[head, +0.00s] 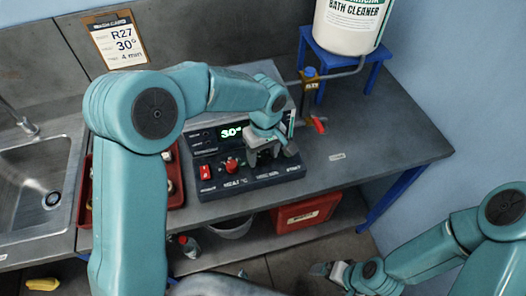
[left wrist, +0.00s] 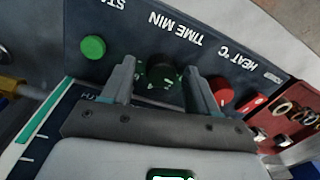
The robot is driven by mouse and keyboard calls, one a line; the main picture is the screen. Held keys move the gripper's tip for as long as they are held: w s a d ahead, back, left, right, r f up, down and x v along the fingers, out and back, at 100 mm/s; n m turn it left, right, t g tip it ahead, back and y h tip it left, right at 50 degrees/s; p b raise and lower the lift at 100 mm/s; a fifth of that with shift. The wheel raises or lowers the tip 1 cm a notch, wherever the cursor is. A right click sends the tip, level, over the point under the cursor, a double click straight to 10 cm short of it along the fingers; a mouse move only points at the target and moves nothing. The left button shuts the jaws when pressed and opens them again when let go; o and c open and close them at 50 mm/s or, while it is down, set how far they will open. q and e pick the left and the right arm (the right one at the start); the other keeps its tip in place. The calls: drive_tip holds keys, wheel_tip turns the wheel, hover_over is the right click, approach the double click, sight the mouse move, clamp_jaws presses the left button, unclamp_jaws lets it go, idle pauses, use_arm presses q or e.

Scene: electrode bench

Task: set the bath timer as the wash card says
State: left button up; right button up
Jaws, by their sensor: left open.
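The wash card (head: 122,40) on the back wall reads R27, 30° and 4 min. The bath's control panel (head: 250,182) has a green display (head: 231,131) that reads about 30°. My left gripper (head: 272,152) is open over the panel. In the left wrist view its fingers stand on either side of the dark timer knob (left wrist: 160,73), under the TIME MIN label; I cannot tell whether they touch it. The knob's setting is not readable, and the gripper hides it in the head view. My right gripper (head: 332,271) is low at the lower right, away from the bench.
The red heat knob (left wrist: 221,91) is close beside one finger; a green button (left wrist: 92,47) is on the other side. A red switch (head: 205,172) is at the panel's left. A red-handled valve (head: 318,124) stands right of the bath. The bench's right end is mostly clear.

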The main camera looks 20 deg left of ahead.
use_arm(q)
drive_tip(key=shift+a, duration=0.1)
drive_tip(key=c, duration=1)
drive_tip(key=shift+c, duration=0.2)
drive_tip(key=m+b, duration=0.1)
drive_tip(key=m, duration=0.2)
drive_tip(key=m+b, duration=0.1)
drive_tip(key=m, duration=0.3)
drive_tip(key=shift+b, duration=0.3)
drive_tip(key=m, duration=0.4)
drive_tip(key=shift+m+t+b, duration=0.3)
drive_tip(key=shift+m+b, duration=0.05)
drive_tip(key=shift+m, duration=1.95)
